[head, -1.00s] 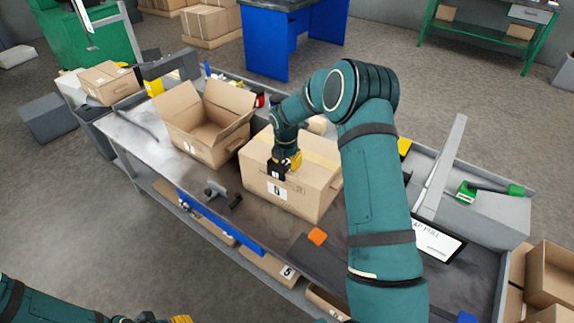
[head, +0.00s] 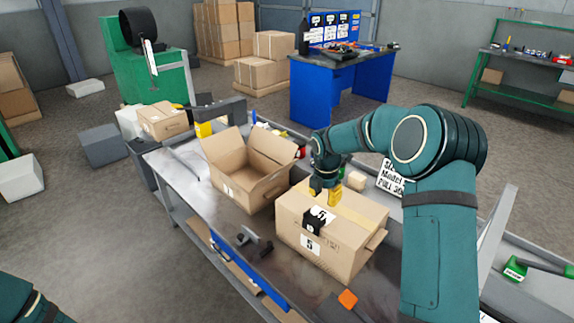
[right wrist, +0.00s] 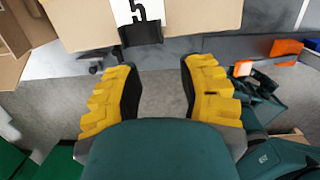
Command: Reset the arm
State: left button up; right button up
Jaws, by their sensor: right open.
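My right gripper (head: 326,194) reaches over the top of a closed cardboard box (head: 345,258) on the bench. Its yellow fingers are spread and empty, as the right wrist view (right wrist: 160,82) shows. A small black object (head: 314,222) sits at the box's top edge above a "5" label. It also shows in the right wrist view (right wrist: 140,34), beyond the fingertips and apart from them. My left arm shows only at the lower left corner of the head view, and its gripper is out of the picture.
An open cardboard box (head: 243,178) stands left of the closed one. A dark metal tool (head: 254,241) and an orange block (head: 347,299) lie near the bench's front. A white sign (head: 390,177) stands behind the right forearm. A blue table (head: 335,92) is further back.

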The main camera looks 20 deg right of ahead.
jog(key=s+a+f+m+y, duration=0.2)
jog(key=s+a+f+m, duration=0.35)
jog(key=a+f, duration=0.3)
jog(key=s+a+f+m+y, duration=0.2)
jog(key=s+a+f+m, duration=0.2)
jog(key=a+f+m, duration=0.45)
jog(key=s+a+f+m, duration=0.1)
jog(key=s+a+m, duration=0.4)
jog(key=s, duration=0.3)
jog(key=s+a+f+m+y, duration=0.1)
jog(key=s+a+f+m, duration=0.1)
jog(key=s+a+m, duration=0.3)
jog(key=s, duration=0.3)
jog(key=shift+s+f+m+t, duration=0.15)
jog(key=shift+s+m+t, duration=0.15)
jog(key=shift+s+m, duration=0.1)
jog(key=shift+w, duration=0.1)
